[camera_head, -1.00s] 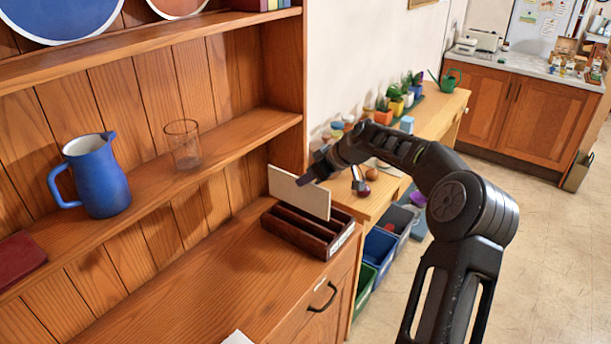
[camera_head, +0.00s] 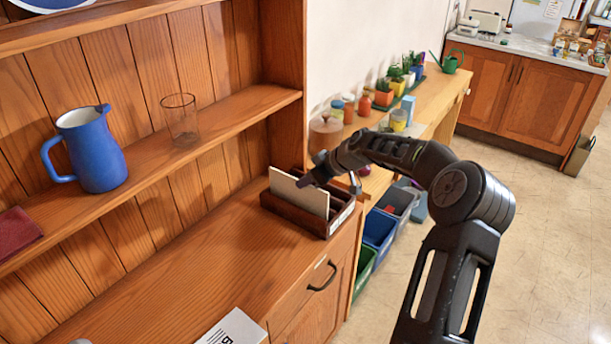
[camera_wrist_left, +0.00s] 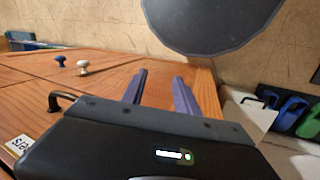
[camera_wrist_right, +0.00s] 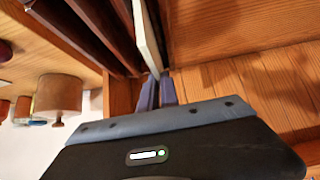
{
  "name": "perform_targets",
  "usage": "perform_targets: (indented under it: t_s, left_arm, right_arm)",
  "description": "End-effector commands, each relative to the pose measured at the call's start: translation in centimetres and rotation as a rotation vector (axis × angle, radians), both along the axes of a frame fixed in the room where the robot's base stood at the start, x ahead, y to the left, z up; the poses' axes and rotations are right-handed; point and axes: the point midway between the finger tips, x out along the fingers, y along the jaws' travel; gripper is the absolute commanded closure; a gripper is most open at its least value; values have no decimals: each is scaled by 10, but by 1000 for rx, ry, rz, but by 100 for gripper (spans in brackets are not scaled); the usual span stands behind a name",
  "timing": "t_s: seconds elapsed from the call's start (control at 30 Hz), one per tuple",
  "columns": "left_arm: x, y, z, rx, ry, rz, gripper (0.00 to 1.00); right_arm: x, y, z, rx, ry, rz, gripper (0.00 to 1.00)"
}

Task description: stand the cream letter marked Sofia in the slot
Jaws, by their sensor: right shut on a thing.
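The cream letter (camera_head: 299,196) stands nearly upright at the dark wooden letter rack (camera_head: 283,214), its lower edge hidden behind the rack's front wall. No name can be read on it. My right gripper (camera_head: 309,181) is shut on the letter's upper right corner. In the right wrist view the letter (camera_wrist_right: 147,36) shows edge-on between the fingers (camera_wrist_right: 158,92), beside the rack's dark dividers (camera_wrist_right: 98,22). I cannot tell exactly which slot it is in. My left gripper (camera_wrist_left: 160,92) is open and empty in the left wrist view, away from the rack.
The rack stands on the wooden dresser top (camera_head: 180,270), below a shelf with a blue jug (camera_head: 92,150) and a glass (camera_head: 180,118). A white printed paper (camera_head: 235,328) lies at the front. The counter between is clear. Bins (camera_head: 380,230) stand right of the dresser.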

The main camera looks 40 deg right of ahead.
Motion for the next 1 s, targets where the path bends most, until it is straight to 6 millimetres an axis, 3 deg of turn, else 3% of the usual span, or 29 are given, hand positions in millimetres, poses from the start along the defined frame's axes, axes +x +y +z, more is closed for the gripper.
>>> perform_targets:
  t_s: [0.23,0.73,0.77,1.0]
  left_arm:
    - [1,-1,-18,-4,-7,-2,64]
    - [2,-2,-21,-7,-9,-2,64]
    - [2,-2,-21,-7,-9,-2,64]
    - [2,-2,-21,-7,-9,-2,64]
  right_arm:
    - [0,0,-20,0,-1,1,100]
    - [0,0,-24,0,-1,1,100]
    - [0,0,-24,0,-1,1,92]
    - [0,0,-24,0,0,0,72]
